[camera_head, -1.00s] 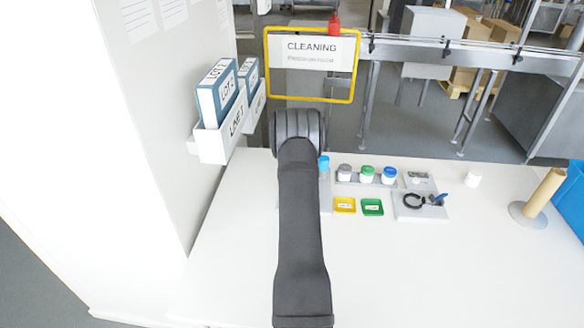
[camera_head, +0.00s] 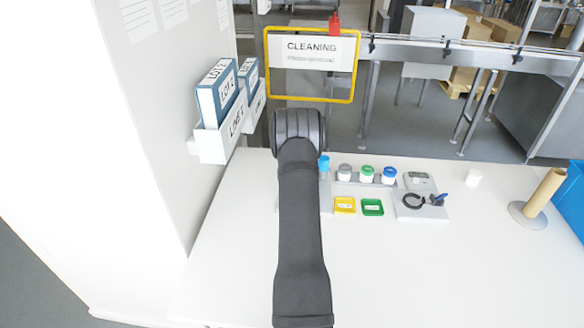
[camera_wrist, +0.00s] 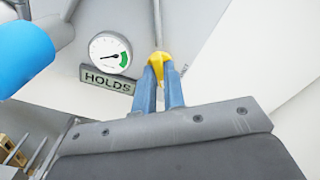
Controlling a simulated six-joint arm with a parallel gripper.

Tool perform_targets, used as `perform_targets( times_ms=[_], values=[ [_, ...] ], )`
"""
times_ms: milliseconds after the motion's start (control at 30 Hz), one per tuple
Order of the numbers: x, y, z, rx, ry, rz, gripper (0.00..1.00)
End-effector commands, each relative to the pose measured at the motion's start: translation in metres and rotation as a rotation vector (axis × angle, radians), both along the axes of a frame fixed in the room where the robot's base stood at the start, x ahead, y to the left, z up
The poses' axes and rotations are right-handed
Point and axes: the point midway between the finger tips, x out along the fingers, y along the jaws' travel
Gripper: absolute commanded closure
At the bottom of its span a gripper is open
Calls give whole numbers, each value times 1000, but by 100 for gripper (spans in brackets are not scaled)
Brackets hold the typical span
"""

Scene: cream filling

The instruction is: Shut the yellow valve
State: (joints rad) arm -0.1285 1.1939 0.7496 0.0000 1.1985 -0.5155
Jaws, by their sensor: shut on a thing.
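The yellow valve (camera_wrist: 159,58) is in the wrist view, on a pale pipe near the top middle. My gripper (camera_wrist: 165,72) has its two blue fingers at the valve, shut on its yellow handle. The fingertips cover part of the handle, so its exact turn is hard to read. In the head view my dark arm stands in front and hides the valve and my gripper.
A round gauge (camera_wrist: 110,53) with a green zone sits left of the valve, above a HOLDS plate (camera_wrist: 107,79). A blue cylinder (camera_wrist: 24,57) is at far left. In the head view, jars (camera_head: 366,174), a yellow tray (camera_head: 344,205) and a green tray (camera_head: 372,207) stand right of my arm.

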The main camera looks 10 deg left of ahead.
Motion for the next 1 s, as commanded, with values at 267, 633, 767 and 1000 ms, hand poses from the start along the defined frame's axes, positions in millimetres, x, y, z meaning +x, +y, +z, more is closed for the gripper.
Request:
perform_targets(
  times_ms=[267,633,767,1000],
  values=[
    [0,0,1,0,-1,263,100],
    [0,0,1,0,-1,605,100],
    [0,0,1,0,-1,708,100],
    [1,0,1,0,-1,851,100]
  ],
)
